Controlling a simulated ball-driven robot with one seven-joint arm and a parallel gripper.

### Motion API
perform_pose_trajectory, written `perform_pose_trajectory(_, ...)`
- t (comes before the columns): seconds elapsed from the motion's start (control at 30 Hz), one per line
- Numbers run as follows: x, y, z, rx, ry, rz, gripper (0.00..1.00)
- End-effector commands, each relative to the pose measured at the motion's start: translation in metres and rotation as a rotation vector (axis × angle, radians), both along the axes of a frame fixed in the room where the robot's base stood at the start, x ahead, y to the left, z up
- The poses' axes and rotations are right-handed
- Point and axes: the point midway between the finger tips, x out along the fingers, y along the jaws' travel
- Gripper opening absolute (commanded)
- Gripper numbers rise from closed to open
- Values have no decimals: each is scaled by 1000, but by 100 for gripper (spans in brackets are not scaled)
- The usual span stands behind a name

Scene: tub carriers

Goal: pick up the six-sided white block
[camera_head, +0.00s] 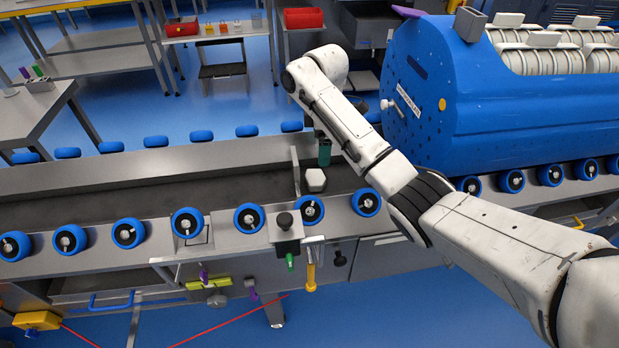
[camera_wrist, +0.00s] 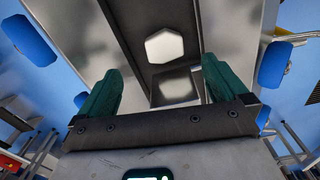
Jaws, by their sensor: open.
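The six-sided white block (camera_head: 315,180) lies on the dark bed of the grey conveyor (camera_head: 130,175), just right of an upright metal plate. In the wrist view the white block (camera_wrist: 164,46) is beyond my fingertips, near the middle between them. My gripper (camera_wrist: 157,85) is open, with its two green fingers apart and nothing between them. In the head view a green finger of my gripper (camera_head: 324,152) shows just above the block in the picture; the rest of the gripper is mostly hidden behind my arm.
A metal plate (camera_head: 296,170) stands across the conveyor close left of the block. A large blue tub (camera_head: 450,95) sits on the line to the right. Blue rollers (camera_head: 249,218) line the conveyor's edges. The bed to the left is clear.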

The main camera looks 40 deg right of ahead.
Motion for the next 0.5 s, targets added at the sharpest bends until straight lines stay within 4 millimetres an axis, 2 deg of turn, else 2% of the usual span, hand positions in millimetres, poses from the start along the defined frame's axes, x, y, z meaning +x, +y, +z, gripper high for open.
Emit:
perform_pose_trajectory(0.23,1,-3,-42,6,7,1,100)
perform_pose_trajectory(0.5,2,-4,-65,8,8,0,100)
